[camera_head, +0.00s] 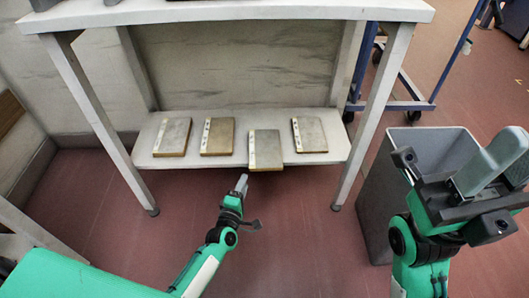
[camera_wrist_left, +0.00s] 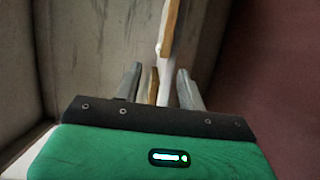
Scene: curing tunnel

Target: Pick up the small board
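Several similar flat grey boards with tan edges and a pale marked strip lie in a row on the low shelf. One board (camera_head: 265,148) sticks out past the shelf's front edge; I cannot tell a clearly smaller one. My left gripper (camera_head: 242,183) is just in front of and below that overhang. In the left wrist view, its two fingers (camera_wrist_left: 159,86) stand apart, with a tan board edge (camera_wrist_left: 153,86) visible between them; contact cannot be told. Another board edge (camera_wrist_left: 168,28) shows farther up. My right gripper (camera_head: 492,160) is raised at the right, away from the boards; its finger gap is unclear.
The low shelf (camera_head: 320,157) hangs under a white table (camera_head: 240,12) with legs on both sides. A grey bin (camera_head: 378,190) stands at the right, beside my right arm. A blue-framed cart (camera_head: 405,105) is behind it. The red floor in front is clear.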

